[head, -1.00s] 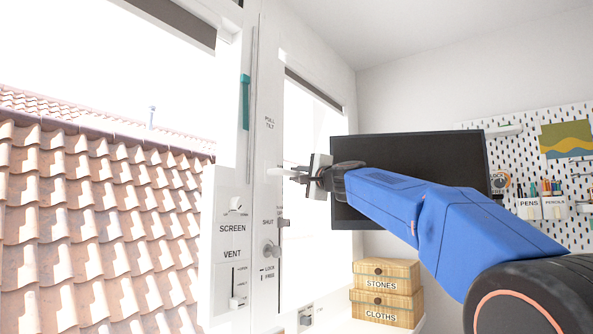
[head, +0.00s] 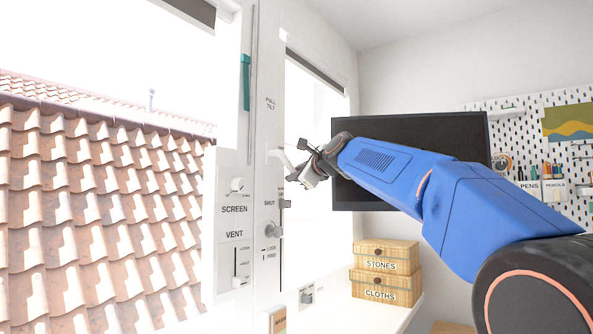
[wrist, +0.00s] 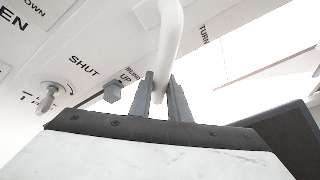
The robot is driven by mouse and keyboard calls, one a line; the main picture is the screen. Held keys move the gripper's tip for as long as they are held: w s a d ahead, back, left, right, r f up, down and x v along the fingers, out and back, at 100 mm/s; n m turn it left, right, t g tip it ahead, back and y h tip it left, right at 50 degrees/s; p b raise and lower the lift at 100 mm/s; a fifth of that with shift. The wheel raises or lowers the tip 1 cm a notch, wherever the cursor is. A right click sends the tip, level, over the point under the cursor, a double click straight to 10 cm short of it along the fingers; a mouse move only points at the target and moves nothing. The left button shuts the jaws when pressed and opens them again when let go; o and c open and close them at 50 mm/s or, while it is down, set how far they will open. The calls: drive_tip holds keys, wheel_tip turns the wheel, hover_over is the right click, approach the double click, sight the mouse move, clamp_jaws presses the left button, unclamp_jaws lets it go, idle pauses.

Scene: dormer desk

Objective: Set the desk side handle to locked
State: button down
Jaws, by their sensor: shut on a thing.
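The white window handle (head: 275,154) is on the frame post on the desk side, below the words PULL TILT and above SHUT. Its grip slants down to the right. My gripper (head: 292,174) is at the free end of the handle. In the wrist view the handle (wrist: 171,40) comes down from the top, and its end lies between the two grey fingers of my gripper (wrist: 161,88), which are shut on it. The gripper partly hides the handle's end in the head view.
Below sits a round knob (head: 272,230) beside LOCK and FREE marks; it also shows in the wrist view (wrist: 50,96). A small grey blind switch (wrist: 113,91) is near the fingers. A dark monitor (head: 420,150) stands behind my arm. Labelled boxes (head: 385,270) sit on the desk.

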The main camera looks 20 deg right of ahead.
sight(274, 190)
drive_tip(key=shift+s+a+f+m+g, duration=0.45)
drive_tip(key=shift+a+f+m+g, duration=0.25)
drive_tip(key=shift+m, duration=0.4)
drive_tip(key=shift+s+a+f+m+g+y, duration=0.4)
drive_tip(key=shift+s+a+f+m+g, duration=0.15)
drive_tip(key=shift+a+f+m, duration=0.35)
drive_tip(key=shift+s+a+f+m+g+y, duration=0.15)
drive_tip(key=shift+s+a+m+g+y, duration=0.5)
drive_tip(key=shift+m, duration=0.55)
drive_tip(key=shift+s+a+m+g, duration=0.3)
drive_tip(key=shift+s+a+m, duration=0.2)
drive_tip(key=shift+a+m, duration=0.25)
drive_tip(key=c, duration=1.7)
unclamp_jaws()
drive_tip(key=shift+a, duration=0.1)
drive_tip(key=shift+o, duration=0.2)
drive_tip(key=v, duration=1.7)
drive_tip(key=shift+s+d, duration=0.15)
drive_tip(key=shift+d, duration=0.2)
drive_tip(key=shift+f, duration=0.15)
